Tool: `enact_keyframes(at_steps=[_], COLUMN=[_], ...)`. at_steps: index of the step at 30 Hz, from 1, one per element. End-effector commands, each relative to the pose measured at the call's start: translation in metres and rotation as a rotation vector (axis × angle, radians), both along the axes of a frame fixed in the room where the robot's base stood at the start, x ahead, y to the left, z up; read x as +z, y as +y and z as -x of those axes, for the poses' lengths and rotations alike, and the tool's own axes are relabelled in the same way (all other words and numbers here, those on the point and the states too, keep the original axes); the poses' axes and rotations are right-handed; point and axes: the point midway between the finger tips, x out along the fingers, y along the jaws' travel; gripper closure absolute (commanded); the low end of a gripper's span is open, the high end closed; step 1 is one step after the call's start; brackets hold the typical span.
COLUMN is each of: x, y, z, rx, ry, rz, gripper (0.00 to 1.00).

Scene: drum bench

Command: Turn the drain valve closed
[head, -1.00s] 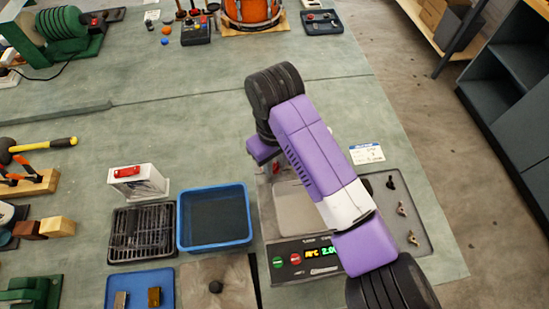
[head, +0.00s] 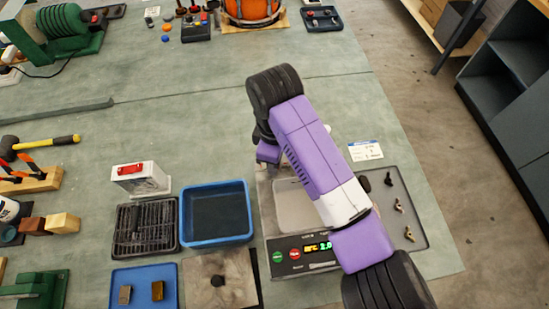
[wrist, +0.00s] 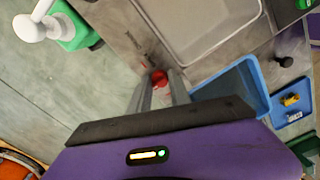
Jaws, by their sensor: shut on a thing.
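The drain valve appears as a small red handle (wrist: 158,77) in the wrist view, beside the grey metal basin (wrist: 205,35). My gripper (wrist: 160,84) is shut on this red handle, one finger on each side. The fingers hide part of it, so I cannot tell its turn angle. In the head view my gripper's purple body (head: 268,152) is at the left edge of the bench unit that holds the pale basin (head: 292,205). My arm covers much of that unit, and the valve does not show clearly there.
A blue bin (head: 216,240) stands left of the unit, beside a black rack (head: 145,230). A white box with a red top (head: 142,180) stands behind the rack. A grey tray (head: 418,232) with small fittings lies right of my arm. The bench behind my gripper is clear.

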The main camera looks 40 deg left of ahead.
Motion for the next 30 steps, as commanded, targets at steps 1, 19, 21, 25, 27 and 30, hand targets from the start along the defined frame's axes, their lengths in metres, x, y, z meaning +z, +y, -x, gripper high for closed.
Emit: enact_keyframes(at_steps=[1,19,21,25,27,30], x=[0.0014,0.0011,0.0009,0.0006,0.0015,0.0079], y=[0.0007,0.0007,0.0005,0.0004,0.0004,0.0009], z=[-0.0007,-0.0005,-0.0003,-0.0001,-0.0002,-0.0005], rx=[0.005,0.012,0.012,0.011,0.012,0.012], ry=[-0.002,-0.001,-0.001,0.000,0.000,-0.002], rz=[-0.003,-0.003,-0.003,-0.001,-0.001,-0.003], gripper=[1.00,0.55,0.55,0.55,0.55,0.55])
